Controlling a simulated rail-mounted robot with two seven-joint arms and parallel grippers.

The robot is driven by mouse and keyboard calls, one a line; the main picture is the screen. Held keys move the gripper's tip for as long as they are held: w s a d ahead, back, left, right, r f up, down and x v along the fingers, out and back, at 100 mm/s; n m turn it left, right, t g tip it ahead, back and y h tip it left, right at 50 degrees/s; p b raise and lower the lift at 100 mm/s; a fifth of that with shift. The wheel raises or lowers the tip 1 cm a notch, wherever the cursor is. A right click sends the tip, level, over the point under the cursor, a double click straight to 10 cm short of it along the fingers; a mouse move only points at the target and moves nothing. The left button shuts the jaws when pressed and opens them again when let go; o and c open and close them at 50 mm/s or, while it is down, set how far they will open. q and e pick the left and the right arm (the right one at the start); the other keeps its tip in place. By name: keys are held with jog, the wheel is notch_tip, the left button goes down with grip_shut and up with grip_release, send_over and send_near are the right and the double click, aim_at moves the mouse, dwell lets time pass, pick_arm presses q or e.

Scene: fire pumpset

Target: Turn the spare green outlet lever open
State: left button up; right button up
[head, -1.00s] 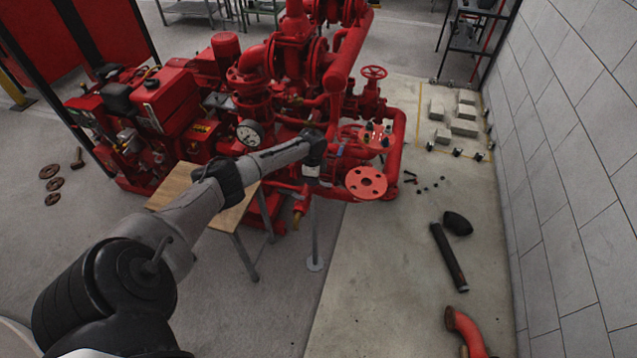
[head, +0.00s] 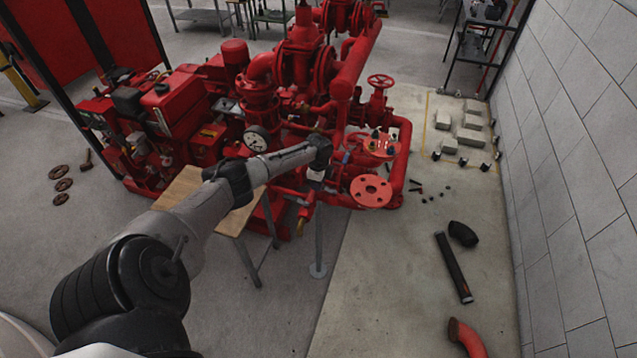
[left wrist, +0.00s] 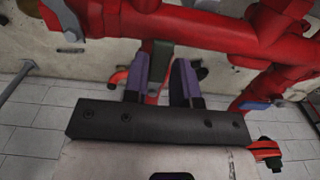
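In the left wrist view, a dark green lever (left wrist: 160,60) shows between the two purple-and-grey fingers of my left gripper (left wrist: 165,82), nearer the left finger. The fingers stand apart, and I cannot tell whether either touches the lever. In the head view, my left gripper (head: 317,174) is small, at the front of the red pumpset (head: 205,140), below the dark wrist end. The green lever cannot be made out in the head view; my wrist may hide it. My right gripper is in neither view.
A red flange (head: 371,190) sits just right of my left gripper. A pressure gauge (head: 257,138) and a wooden table (head: 190,188) are to its left. In the left wrist view, a red pipe (left wrist: 200,30) crosses above the fingers. Loose pipe parts lie on the floor at right.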

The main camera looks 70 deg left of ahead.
pick_arm(q)
jog(key=o, duration=0.4)
jog(key=shift+c, duration=0.2)
notch_tip(320, 180, up, 14)
jog(key=p, duration=0.2)
jog(key=shift+f, duration=0.1)
dwell(0.7)
